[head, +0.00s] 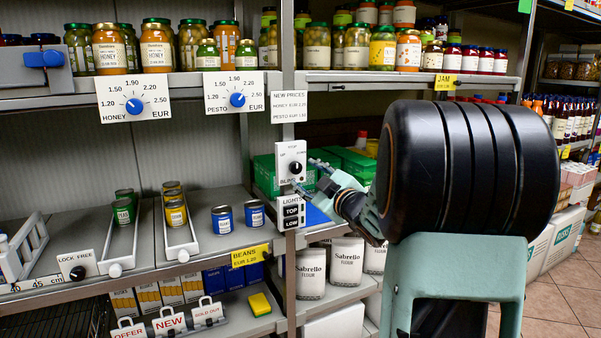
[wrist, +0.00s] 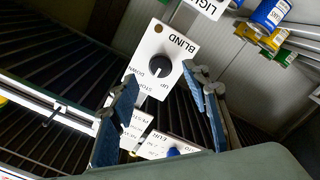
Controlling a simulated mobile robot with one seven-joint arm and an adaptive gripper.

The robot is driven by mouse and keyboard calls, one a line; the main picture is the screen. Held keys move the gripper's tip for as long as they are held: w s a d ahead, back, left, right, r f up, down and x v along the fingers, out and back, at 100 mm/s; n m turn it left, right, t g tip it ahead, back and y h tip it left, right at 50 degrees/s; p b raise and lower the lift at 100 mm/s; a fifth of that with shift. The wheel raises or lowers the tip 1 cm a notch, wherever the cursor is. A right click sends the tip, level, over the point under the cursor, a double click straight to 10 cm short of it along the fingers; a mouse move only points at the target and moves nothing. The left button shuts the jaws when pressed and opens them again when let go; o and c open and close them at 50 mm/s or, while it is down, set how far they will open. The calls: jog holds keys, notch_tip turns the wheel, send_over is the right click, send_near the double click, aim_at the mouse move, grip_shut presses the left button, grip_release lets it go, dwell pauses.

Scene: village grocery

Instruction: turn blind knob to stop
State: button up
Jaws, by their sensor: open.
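The blind knob (head: 295,167) is a round black dial on a small white plate marked STOP, UP and DOWN, fixed to the shelf post. In the wrist view the knob (wrist: 161,72) lies between my fingertips, with the lettering turned over. Its pointer is too small to read surely. My gripper (head: 309,175) is open just right of the plate, fingers directed at it. In the wrist view my gripper (wrist: 160,75) has one blue finger on each side of the knob, with gaps. I cannot tell how far the tips are from the plate.
The lights switch (head: 291,213) with TOP and LOW buttons sits right below the plate. A price sign (head: 289,106) hangs above it. Shelves hold jars, blue cans (head: 222,220) and flour bags (head: 311,273). Tiled floor (head: 560,295) is free at the right.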

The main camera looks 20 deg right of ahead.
jog(key=s, duration=0.6)
jog(key=shift+s, duration=0.35)
jog(key=shift+d, duration=0.2)
